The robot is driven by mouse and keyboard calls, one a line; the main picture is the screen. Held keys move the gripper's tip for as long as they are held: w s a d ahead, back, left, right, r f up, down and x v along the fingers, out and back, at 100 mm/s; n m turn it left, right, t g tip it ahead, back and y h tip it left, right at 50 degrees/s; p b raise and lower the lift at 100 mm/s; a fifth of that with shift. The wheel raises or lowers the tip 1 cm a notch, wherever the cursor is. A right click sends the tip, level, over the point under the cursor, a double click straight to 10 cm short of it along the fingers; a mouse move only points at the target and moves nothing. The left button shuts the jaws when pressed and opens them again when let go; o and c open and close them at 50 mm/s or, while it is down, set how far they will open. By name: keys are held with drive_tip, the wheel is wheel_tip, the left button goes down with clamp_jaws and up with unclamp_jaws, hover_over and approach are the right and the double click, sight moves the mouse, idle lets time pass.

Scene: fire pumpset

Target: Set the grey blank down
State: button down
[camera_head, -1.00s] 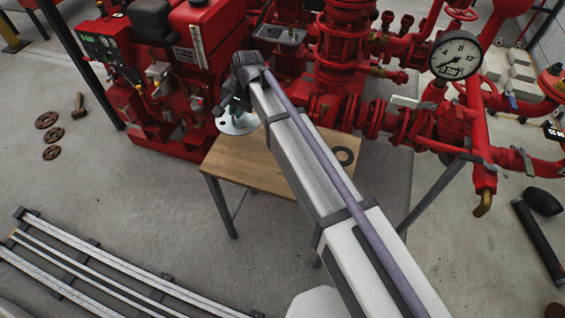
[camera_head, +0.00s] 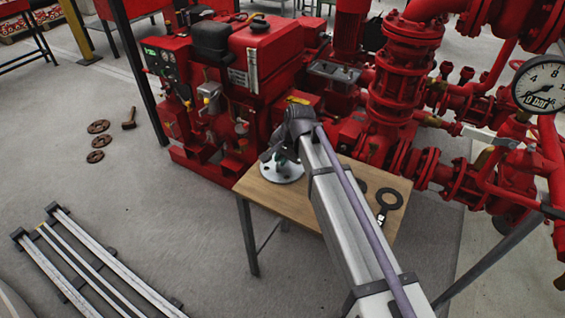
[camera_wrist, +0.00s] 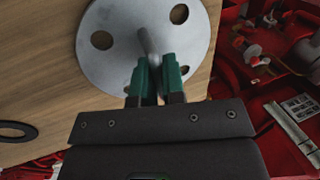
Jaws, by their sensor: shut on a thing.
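The grey blank (camera_wrist: 110,62) is a round metal disc with several bolt holes and a handle (camera_wrist: 147,40) standing up from its middle. In the wrist view my gripper (camera_wrist: 155,75), with green-faced fingers, is shut on that handle. The blank also shows in the head view (camera_head: 283,174), at the left end of a wooden table (camera_head: 262,193). It looks flat and level with the tabletop close under it; I cannot tell whether it touches. My wrist and fingers hide part of it in the head view.
A dark ring with a handle (camera_head: 389,199) lies at the table's right, and a black ring (camera_wrist: 14,131) lies on the wood. Red pump machinery (camera_head: 268,60) stands close behind the table. Rusty discs (camera_head: 97,141) and metal rails (camera_head: 95,262) lie on the floor at left.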

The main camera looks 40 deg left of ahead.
sight(292, 170)
drive_tip(key=shift+f, duration=0.1)
drive_tip(key=c, duration=1.2)
unclamp_jaws()
drive_tip(key=p+v, duration=1.1)
drive_tip(key=v, duration=0.1)
